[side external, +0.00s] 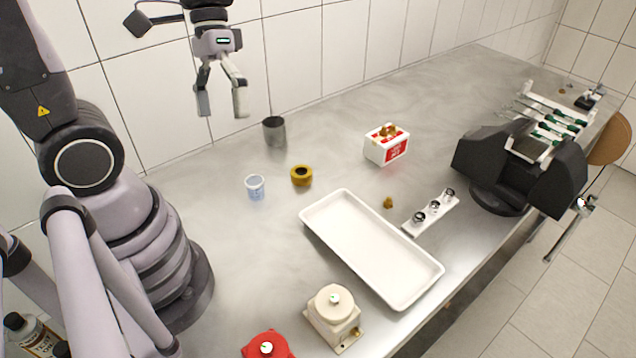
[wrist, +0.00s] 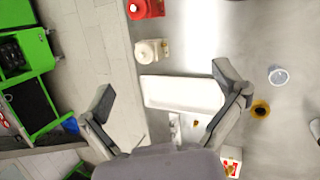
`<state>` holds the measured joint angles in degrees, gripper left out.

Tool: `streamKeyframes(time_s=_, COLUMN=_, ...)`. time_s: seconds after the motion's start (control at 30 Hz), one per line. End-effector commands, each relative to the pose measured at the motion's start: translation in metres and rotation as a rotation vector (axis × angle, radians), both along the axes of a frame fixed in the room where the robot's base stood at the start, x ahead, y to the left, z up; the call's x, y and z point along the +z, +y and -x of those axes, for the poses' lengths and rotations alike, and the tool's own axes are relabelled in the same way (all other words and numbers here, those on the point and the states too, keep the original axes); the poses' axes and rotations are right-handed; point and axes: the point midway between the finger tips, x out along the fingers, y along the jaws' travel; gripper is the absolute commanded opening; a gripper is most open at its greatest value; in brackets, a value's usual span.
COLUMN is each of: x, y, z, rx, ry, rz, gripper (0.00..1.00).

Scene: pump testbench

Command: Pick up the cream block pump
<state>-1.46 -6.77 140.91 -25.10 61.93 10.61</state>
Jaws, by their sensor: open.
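The cream block pump (side external: 333,316) stands on the metal bench near its front edge, with a round cream top and a small light fitting on it. It also shows in the wrist view (wrist: 152,51), above the white tray. My gripper (side external: 222,112) is high above the back of the bench, in front of the tiled wall, far from the pump. Its two fingers are spread and empty; they also show in the wrist view (wrist: 164,83).
A white tray (side external: 318,220) lies just behind the cream pump, and a red pump (side external: 267,346) stands close at its left. A blue-marked cup (side external: 255,188), yellow ring (side external: 301,176), grey cup (side external: 274,132), red-white box (side external: 386,145) and black vise (side external: 500,168) stand farther off.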

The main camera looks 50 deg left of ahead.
Motion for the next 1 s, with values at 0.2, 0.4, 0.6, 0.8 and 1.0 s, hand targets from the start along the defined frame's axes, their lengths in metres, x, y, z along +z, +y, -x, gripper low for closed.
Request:
streamKeyframes(time_s=0.2, x=-0.043, y=-0.042, z=-0.012, rx=0.118, ry=0.416, rz=0.269, gripper=0.96)
streamKeyframes(time_s=0.4, x=-0.085, y=-0.074, z=-0.030, rx=0.308, ry=0.725, rz=0.500, gripper=0.96)
streamKeyframes(time_s=0.6, x=-0.143, y=-0.096, z=-0.046, rx=0.579, ry=0.962, rz=0.689, gripper=0.96)
streamKeyframes(time_s=0.8, x=-0.202, y=-0.105, z=-0.048, rx=0.837, ry=1.090, rz=0.785, gripper=0.96)
streamKeyframes(time_s=1.0, x=-0.230, y=-0.107, z=-0.044, rx=0.955, ry=1.122, rz=0.811, gripper=0.96)
